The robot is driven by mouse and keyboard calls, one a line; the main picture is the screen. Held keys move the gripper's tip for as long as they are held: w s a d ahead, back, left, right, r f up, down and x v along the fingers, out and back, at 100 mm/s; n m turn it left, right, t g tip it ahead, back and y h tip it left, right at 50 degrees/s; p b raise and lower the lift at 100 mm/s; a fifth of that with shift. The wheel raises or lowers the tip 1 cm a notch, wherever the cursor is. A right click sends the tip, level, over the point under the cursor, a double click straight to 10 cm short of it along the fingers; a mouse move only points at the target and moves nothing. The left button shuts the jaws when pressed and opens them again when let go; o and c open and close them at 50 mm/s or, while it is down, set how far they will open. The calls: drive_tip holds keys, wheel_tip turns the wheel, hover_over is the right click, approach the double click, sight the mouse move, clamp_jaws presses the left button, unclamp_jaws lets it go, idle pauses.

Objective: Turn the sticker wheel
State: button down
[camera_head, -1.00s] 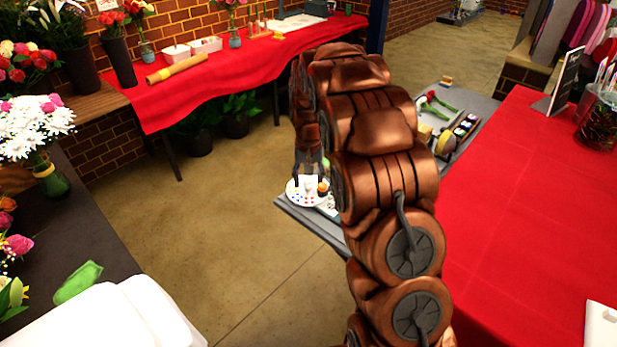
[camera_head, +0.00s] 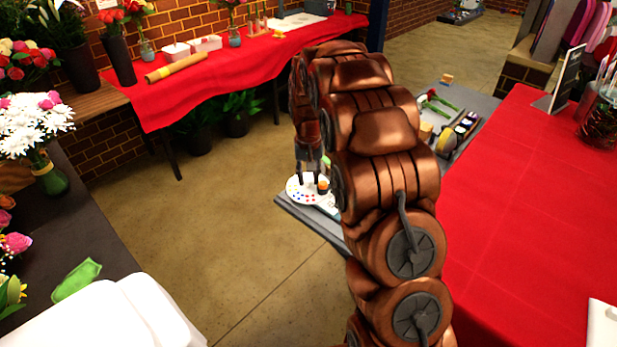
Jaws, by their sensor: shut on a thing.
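The sticker wheel (camera_head: 294,191) is a white disc with small coloured dots, lying flat near the left corner of a low grey surface. My gripper (camera_head: 308,181) points down over the wheel from behind my copper arm. Its dark fingers are closed at a small pale part in the middle of the wheel. The grip itself is too small to see clearly. A small orange and black piece (camera_head: 323,187) shows at the wheel's right side. My arm hides the area to the right of the wheel.
The grey surface (camera_head: 312,222) continues behind my arm, with a red rose (camera_head: 432,97) and several small items at its far end. A red-covered table (camera_head: 540,220) stands close on the right. A dark flower counter is on the left. The floor between is clear.

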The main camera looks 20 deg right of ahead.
drive_tip(key=n+b, duration=0.2)
drive_tip(key=b, duration=0.1)
drive_tip(key=shift+f+n, duration=0.25)
drive_tip(key=shift+n, duration=0.15)
drive_tip(key=n+b, duration=0.3)
drive_tip(key=n, duration=0.2)
drive_tip(key=shift+r+n, duration=0.1)
drive_tip(key=shift+n, duration=0.2)
drive_tip(key=n+b, duration=0.1)
drive_tip(key=n, duration=0.3)
drive_tip(key=shift+r, duration=0.1)
drive_tip(key=shift+n+b, duration=0.3)
drive_tip(key=shift+n, duration=2)
drive_tip(key=c, duration=0.8)
unclamp_jaws()
drive_tip(key=shift+c, duration=0.2)
drive_tip(key=shift+r, duration=0.1)
